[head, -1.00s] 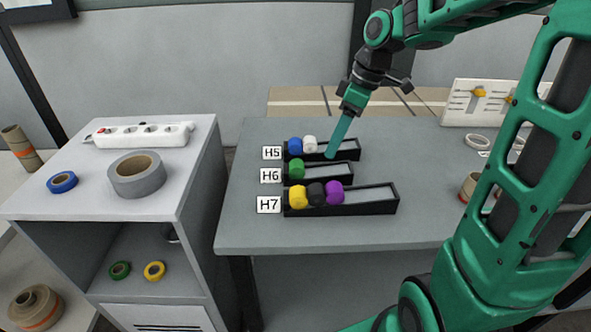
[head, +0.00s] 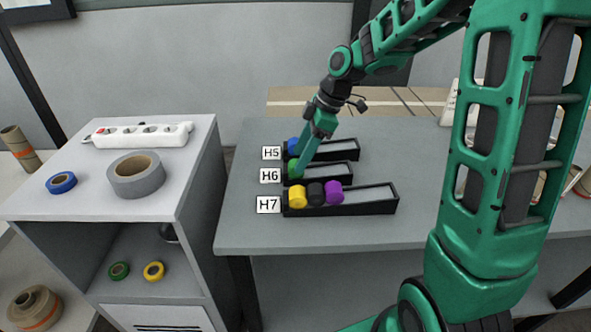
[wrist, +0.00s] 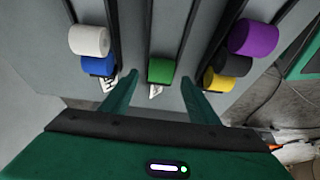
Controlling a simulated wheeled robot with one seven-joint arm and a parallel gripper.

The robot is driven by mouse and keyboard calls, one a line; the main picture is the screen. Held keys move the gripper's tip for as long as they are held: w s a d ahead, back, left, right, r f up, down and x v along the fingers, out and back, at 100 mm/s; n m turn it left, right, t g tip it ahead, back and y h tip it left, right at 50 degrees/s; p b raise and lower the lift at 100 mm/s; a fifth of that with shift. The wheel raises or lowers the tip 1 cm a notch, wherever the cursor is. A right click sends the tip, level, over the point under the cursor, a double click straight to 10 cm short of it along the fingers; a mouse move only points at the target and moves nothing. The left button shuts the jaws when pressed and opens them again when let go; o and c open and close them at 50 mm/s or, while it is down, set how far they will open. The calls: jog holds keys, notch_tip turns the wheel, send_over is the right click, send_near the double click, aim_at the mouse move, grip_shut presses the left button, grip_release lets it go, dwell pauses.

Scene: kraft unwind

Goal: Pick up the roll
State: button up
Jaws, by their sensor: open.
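A green roll (wrist: 161,70) sits in the middle black rack (head: 335,172), which the label H6 (head: 270,175) marks. In the wrist view my gripper (wrist: 159,79) is open, with one finger to the left of the green roll and one to the right. The roll lies between the fingertip lines, and I cannot tell whether they touch it. In the head view my gripper (head: 296,172) covers most of that roll. A blue roll (wrist: 98,66) and a white roll (wrist: 89,40) are in the H5 rack. Yellow (head: 298,196), black (head: 316,194) and purple (head: 334,192) rolls are in the H7 rack.
The rack walls run close beside my fingers. A left cabinet (head: 90,192) holds a grey tape roll (head: 136,175), a blue tape roll (head: 62,182) and a power strip (head: 142,134). The table (head: 250,228) is clear in front of the racks.

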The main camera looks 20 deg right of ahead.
jog(key=x, duration=0.3)
jog(key=shift+f, duration=0.1)
jog(key=c, duration=1.1)
